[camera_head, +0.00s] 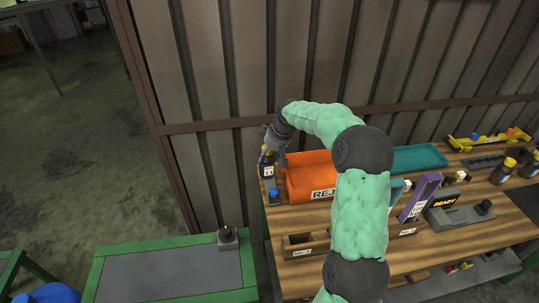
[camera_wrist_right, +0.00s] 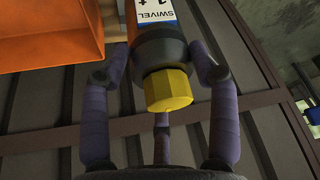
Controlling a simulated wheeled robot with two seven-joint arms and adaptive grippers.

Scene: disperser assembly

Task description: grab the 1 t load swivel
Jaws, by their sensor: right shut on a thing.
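The 1 t load swivel (camera_head: 267,170) stands at the left end of the wooden bench, left of the orange bin. In the right wrist view the swivel (camera_wrist_right: 158,48) shows a dark body, a white and blue label reading "SWIVEL 1 t", an orange band and a yellow end. My right gripper (camera_head: 272,151) is at the swivel's upper part. In the wrist view its purple fingers (camera_wrist_right: 158,66) are closed around the dark body, on both sides of it. Whether the swivel's base touches the bench is hard to tell. My left gripper is not in view.
The orange reject bin (camera_head: 308,166) stands close to the swivel. A small blue-topped part (camera_head: 274,195) sits in front of it. A wooden box (camera_head: 305,243), purple stand (camera_head: 420,197) and teal tray (camera_head: 418,158) are farther right. The ribbed wall (camera_head: 225,75) is close behind.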

